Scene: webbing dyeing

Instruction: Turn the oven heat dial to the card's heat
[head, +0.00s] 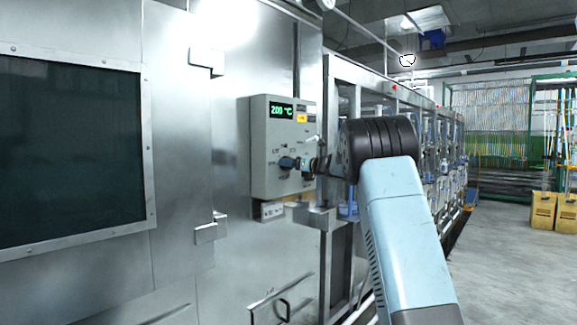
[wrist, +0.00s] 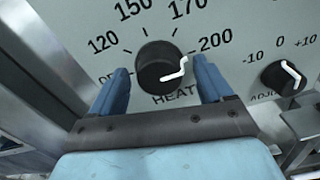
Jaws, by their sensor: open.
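The heat dial (wrist: 152,74) is a round black knob with a white pointer line, on a light grey panel with marks from 120 to 200. Its pointer aims up and right, close to the 200 mark. My gripper (wrist: 160,70) is open, with one blue finger on each side of the knob and small gaps between. The green display (head: 281,110) reads 200 °C. I cannot make out a legible heat card.
A smaller adjust knob (wrist: 284,77), marked -10, 0 and +10, sits right of the heat dial. The steel oven wall (head: 180,150) stands left; the aisle floor (head: 500,260) at right is clear.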

